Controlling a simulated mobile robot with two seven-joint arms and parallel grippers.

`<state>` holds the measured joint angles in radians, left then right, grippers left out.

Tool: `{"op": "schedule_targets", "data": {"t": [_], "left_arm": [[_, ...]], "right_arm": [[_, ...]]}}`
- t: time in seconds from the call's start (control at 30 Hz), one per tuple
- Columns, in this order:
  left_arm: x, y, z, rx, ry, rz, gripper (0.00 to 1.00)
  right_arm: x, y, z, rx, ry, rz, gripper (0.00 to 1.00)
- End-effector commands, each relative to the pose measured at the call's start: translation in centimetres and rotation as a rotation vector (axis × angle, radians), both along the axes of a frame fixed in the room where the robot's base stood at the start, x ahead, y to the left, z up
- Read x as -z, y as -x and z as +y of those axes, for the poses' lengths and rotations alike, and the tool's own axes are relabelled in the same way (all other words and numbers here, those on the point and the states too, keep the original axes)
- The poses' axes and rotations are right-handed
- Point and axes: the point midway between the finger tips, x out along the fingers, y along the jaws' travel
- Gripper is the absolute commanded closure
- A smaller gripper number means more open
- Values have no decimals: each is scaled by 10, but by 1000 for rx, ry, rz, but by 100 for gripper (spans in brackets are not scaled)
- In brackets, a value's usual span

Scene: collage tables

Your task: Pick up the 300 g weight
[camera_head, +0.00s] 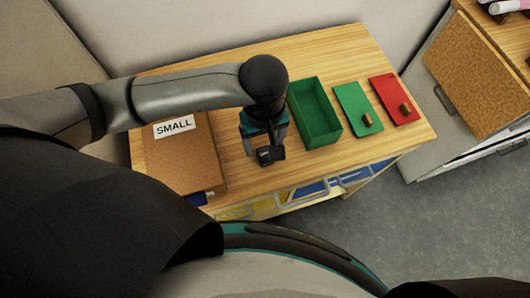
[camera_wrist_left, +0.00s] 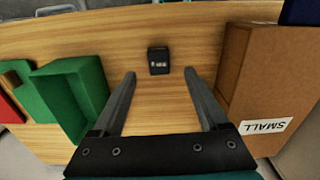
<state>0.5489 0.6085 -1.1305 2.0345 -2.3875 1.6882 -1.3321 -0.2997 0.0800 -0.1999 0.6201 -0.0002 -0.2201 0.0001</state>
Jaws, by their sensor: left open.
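The weight (camera_wrist_left: 158,60) is a small black block with white print too small to read surely. It stands on the wooden table just beyond my left fingertips in the left wrist view, centred between them and apart from both. In the head view, a small dark block (camera_head: 266,156) shows just below my left gripper and appears to be this weight. My left gripper (camera_head: 265,142) points down over the table, open and empty; its two fingers (camera_wrist_left: 160,75) show spread apart in the left wrist view. My right gripper is not seen.
A brown box marked SMALL (camera_head: 190,165) stands left of the gripper. A green tray (camera_head: 334,130) stands close on the right, then a green mat (camera_head: 350,98) and a red mat (camera_head: 388,88), each with a small brown block. Drawers sit under the front edge.

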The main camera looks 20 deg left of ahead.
Motion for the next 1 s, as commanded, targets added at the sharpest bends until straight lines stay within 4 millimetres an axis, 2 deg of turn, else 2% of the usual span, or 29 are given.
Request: {"op": "schedule_targets", "data": {"t": [0.17, 0.5, 0.8, 0.87, 1.0], "left_arm": [[10, 0, 0, -1, 0, 1, 23], [53, -2, -1, -1, 0, 2, 23], [58, -3, 0, 1, 0, 0, 23], [58, -3, 0, 0, -1, -1, 28], [58, -3, 0, 0, -1, -1, 43]], "right_arm": [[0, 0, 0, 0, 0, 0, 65], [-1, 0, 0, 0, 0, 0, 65], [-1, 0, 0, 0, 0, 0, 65], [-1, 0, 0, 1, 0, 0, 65], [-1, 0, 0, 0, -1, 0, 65]]}}
